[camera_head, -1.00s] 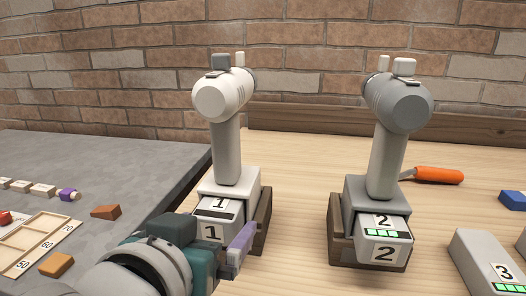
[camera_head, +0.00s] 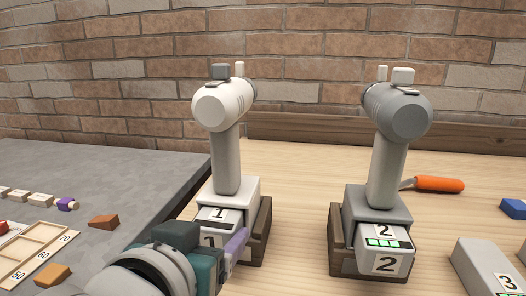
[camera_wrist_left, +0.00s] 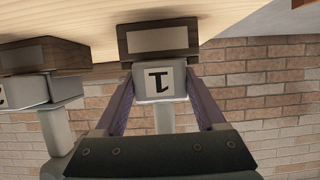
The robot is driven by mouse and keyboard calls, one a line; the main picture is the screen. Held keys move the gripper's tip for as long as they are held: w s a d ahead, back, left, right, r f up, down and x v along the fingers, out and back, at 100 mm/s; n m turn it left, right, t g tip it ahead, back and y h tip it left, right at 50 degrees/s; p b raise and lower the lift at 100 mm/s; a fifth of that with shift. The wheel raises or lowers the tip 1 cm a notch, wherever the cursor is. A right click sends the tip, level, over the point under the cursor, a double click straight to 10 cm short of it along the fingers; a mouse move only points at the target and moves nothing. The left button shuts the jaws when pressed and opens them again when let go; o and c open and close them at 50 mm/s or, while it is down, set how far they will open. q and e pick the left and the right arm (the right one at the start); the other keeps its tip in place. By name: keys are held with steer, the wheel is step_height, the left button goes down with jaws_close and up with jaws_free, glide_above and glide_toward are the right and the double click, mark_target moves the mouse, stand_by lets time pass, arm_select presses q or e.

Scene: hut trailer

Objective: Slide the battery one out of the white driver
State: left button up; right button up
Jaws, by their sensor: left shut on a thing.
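The white driver (camera_head: 226,158) stands upright at the left of the wooden table, its foot in a dark brown holder (camera_head: 262,230). Battery one (camera_head: 219,214) sticks out of the front of the driver's foot, its dark strip and part of its 1 showing. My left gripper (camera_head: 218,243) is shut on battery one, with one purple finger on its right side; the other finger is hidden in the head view. In the left wrist view, the battery's face (camera_wrist_left: 159,79) with an upside-down 1 sits between both fingers (camera_wrist_left: 160,92). My right gripper is out of view.
A grey driver (camera_head: 386,150) with battery two (camera_head: 384,250) stands to the right. Battery three (camera_head: 485,268) lies at the right front. A grey worktop (camera_head: 120,180) with small blocks is left.

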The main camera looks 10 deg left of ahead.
arm_select(q)
jaws_close()
steer(key=shift+s, duration=0.25)
steer(key=shift+s+a+p, duration=0.1)
steer(key=shift+s+p, duration=0.95)
steer(key=shift+s, duration=1.05)
steer(key=shift+s+a+p, duration=0.1)
steer(key=shift+s+p, duration=0.6)
steer(key=shift+s, duration=1.7)
steer(key=shift+r, duration=0.1)
steer(key=s+r+p, duration=0.3)
steer(key=shift+p, duration=0.4)
